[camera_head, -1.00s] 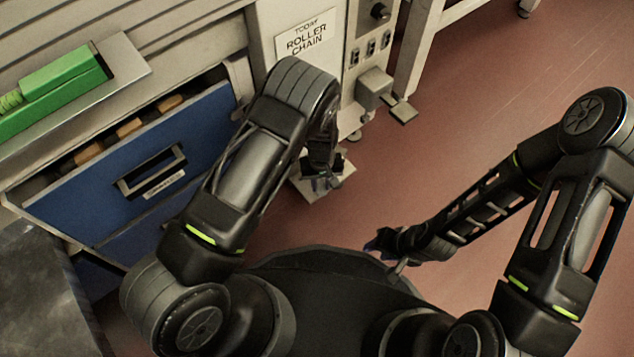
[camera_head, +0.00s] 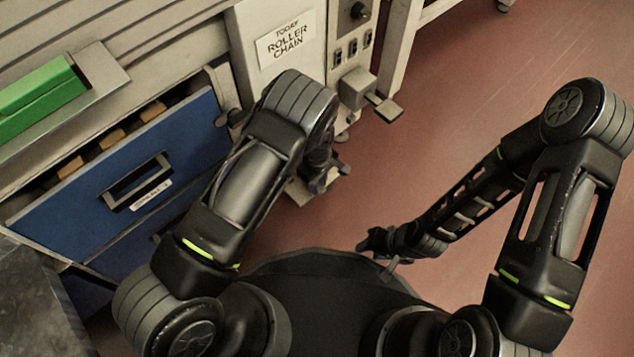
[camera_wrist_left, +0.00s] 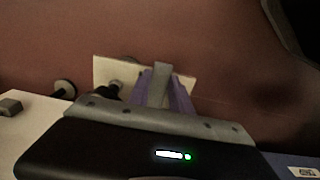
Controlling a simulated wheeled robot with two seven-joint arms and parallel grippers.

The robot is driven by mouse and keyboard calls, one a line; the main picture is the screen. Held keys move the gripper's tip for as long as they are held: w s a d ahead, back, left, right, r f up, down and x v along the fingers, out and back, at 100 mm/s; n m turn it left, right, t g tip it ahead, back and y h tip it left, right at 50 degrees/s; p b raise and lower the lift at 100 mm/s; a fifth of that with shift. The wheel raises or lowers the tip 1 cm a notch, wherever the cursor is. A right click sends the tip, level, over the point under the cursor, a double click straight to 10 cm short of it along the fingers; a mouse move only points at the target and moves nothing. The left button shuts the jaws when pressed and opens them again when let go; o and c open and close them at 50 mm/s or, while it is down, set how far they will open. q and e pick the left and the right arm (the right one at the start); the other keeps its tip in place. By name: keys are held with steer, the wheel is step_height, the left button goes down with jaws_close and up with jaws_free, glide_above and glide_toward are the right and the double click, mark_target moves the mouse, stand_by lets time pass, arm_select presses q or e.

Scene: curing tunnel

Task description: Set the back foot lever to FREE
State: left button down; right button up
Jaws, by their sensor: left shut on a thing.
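In the left wrist view, the purple fingers of my left gripper (camera_wrist_left: 164,92) are closed around a grey lever-like bar (camera_wrist_left: 162,72), which stands over a pale plate (camera_wrist_left: 103,70) near the floor. I take this bar to be the back foot lever; its markings cannot be read. In the head view my left gripper (camera_head: 317,184) is low beside the cabinet's foot, and my own arm mostly hides the bar. My right gripper (camera_head: 374,241) is low over the floor, away from the cabinet, too small and dark to tell its jaws.
A blue drawer (camera_head: 80,205) stands partly open at left. The red floor (camera_head: 470,110) at right is clear.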

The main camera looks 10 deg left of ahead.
arm_select(q)
steer(key=c, duration=1.2)
jaws_free()
steer(key=shift+o, duration=0.2)
steer(key=shift+r, duration=0.1)
step_height(320, 180, up, 7)
steer(key=p, duration=0.3)
steer(key=shift+r, duration=0.35)
steer(key=shift+f, duration=0.1)
